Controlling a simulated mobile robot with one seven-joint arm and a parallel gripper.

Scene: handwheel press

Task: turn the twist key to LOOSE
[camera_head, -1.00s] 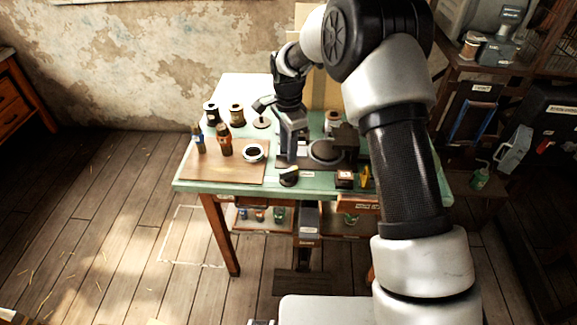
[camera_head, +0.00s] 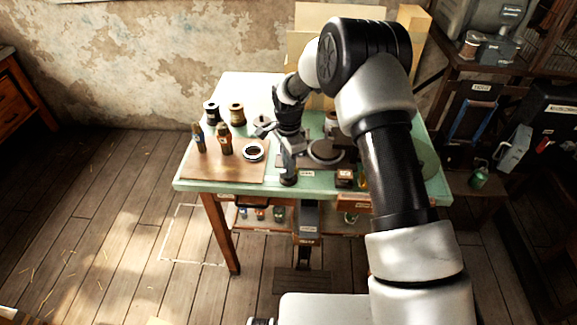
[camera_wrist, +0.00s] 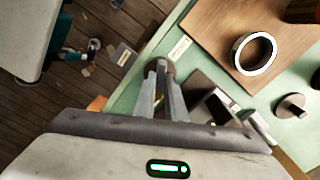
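The twist key (camera_head: 289,180) is a small dark knob at the front edge of the green bench, mostly covered by my gripper in the head view. My gripper (camera_head: 289,168) points down directly over it. In the wrist view my two grey fingertips (camera_wrist: 158,70) are close together at the round top of the key (camera_wrist: 164,63). Whether they grip it or only stand around or above it cannot be told. A pale label (camera_wrist: 180,48) lies beside the key; its writing is too small to read, and the key's pointing direction is hidden.
A wooden board (camera_head: 205,165) with bottles and a white-rimmed ring (camera_head: 253,151) lies left of the gripper. The press's round plate (camera_head: 325,151) and a small dark box (camera_head: 344,178) stand to the right. Spools (camera_head: 237,115) stand farther back.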

